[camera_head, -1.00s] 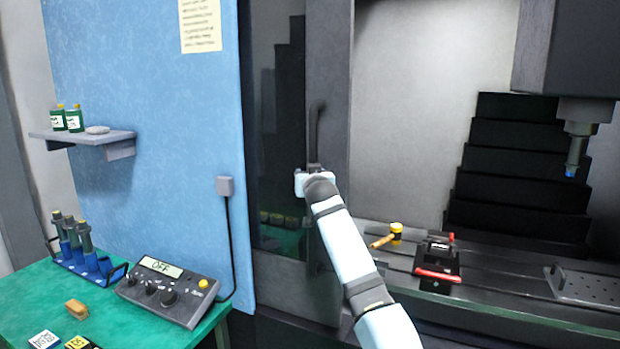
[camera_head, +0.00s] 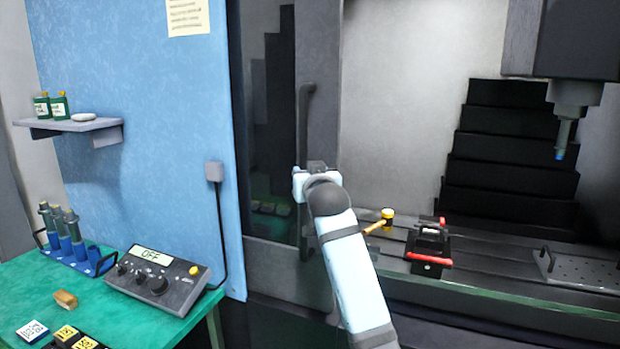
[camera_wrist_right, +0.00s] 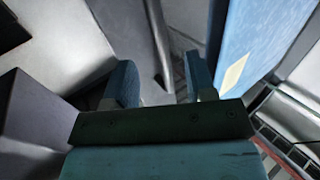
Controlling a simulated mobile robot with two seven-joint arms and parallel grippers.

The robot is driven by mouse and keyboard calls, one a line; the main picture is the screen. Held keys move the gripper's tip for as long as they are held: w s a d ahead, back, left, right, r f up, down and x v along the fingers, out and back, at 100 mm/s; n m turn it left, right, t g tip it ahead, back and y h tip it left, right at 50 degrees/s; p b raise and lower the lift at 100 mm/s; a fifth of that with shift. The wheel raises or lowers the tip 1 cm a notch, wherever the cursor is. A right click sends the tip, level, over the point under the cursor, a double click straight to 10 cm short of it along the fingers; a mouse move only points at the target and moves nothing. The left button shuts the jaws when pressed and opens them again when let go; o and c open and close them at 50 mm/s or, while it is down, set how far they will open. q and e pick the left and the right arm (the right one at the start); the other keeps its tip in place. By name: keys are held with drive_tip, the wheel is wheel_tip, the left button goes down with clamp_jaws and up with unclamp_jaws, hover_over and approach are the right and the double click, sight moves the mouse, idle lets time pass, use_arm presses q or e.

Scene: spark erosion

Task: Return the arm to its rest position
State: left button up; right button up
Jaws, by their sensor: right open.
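My right arm (camera_head: 352,265) comes in from the lower right of the head view and reaches up and forward. Its gripper (camera_head: 316,168) is in front of the machine's door edge, close to the dark vertical door handle (camera_head: 305,120). I cannot tell from the head view whether it touches the handle. In the right wrist view the two blue fingers of the right gripper (camera_wrist_right: 160,88) stand apart, with nothing seen held between them. My left gripper is not in view.
A green table (camera_head: 30,285) with a control box (camera_head: 158,280) reading OFF stands at left. A wall shelf (camera_head: 70,127) is above it. Inside the machine are a mallet (camera_head: 385,218), a red-handled vise (camera_head: 430,250) and a spindle head (camera_head: 570,95). A perforated plate (camera_head: 585,272) lies at right.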

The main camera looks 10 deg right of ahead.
drive_tip(key=s+d+f+n+g+y+p, duration=0.1)
drive_tip(key=s+f, duration=0.5)
drive_tip(key=f, duration=0.5)
drive_tip(key=s+f+g+p, duration=0.1)
drive_tip(key=s+f, duration=0.5)
drive_tip(key=f, duration=0.4)
drive_tip(key=s+d+f+n+g+y+p, duration=0.15)
drive_tip(key=s+f, duration=0.35)
drive_tip(key=f, duration=0.6)
drive_tip(key=s+f+g, duration=0.1)
drive_tip(key=s+f, duration=0.3)
drive_tip(key=s, duration=0.6)
drive_tip(key=s+f+g+y+p, duration=0.1)
drive_tip(key=s+f, duration=0.4)
drive_tip(key=s, duration=0.4)
drive_tip(key=s+a+f+g+p, duration=0.1)
drive_tip(key=s+f, duration=0.4)
drive_tip(key=s, duration=0.5)
drive_tip(key=shift+s+n, duration=0.3)
drive_tip(key=shift+n, duration=0.15)
drive_tip(key=shift+f+g+y, duration=0.1)
drive_tip(key=shift+g+y, duration=0.15)
